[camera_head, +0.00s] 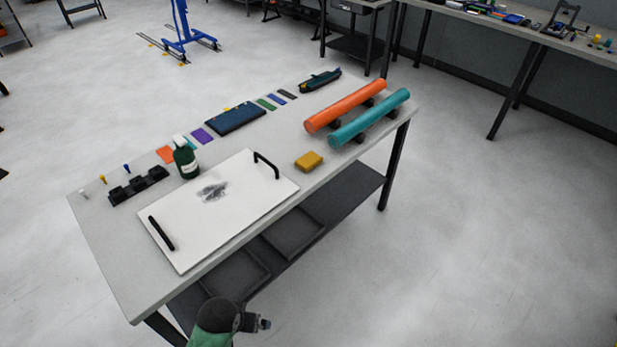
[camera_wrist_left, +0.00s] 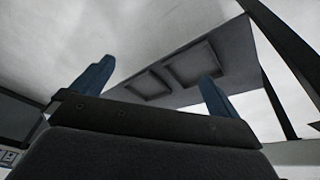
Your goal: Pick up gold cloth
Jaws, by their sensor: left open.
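The gold cloth (camera_head: 309,161) is a small folded yellow block. It lies flat on the grey workbench (camera_head: 110,262), right of the white board and in front of the teal roll. My left gripper (camera_wrist_left: 153,75) shows in the left wrist view with its two blue fingers wide apart and nothing between them. That view shows a dark shelf with two recessed trays, and not the cloth. In the head view part of my own arm shows at the bottom edge, below the bench front and well away from the cloth. My right gripper is not in view.
A white board (camera_head: 240,215) with two black handles lies left of the cloth. Orange (camera_head: 345,106) and teal (camera_head: 370,118) rolls rest on dark supports behind it. A green bottle (camera_head: 186,160) stands behind the board. The bench's front edge is close to the cloth. The floor at right is clear.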

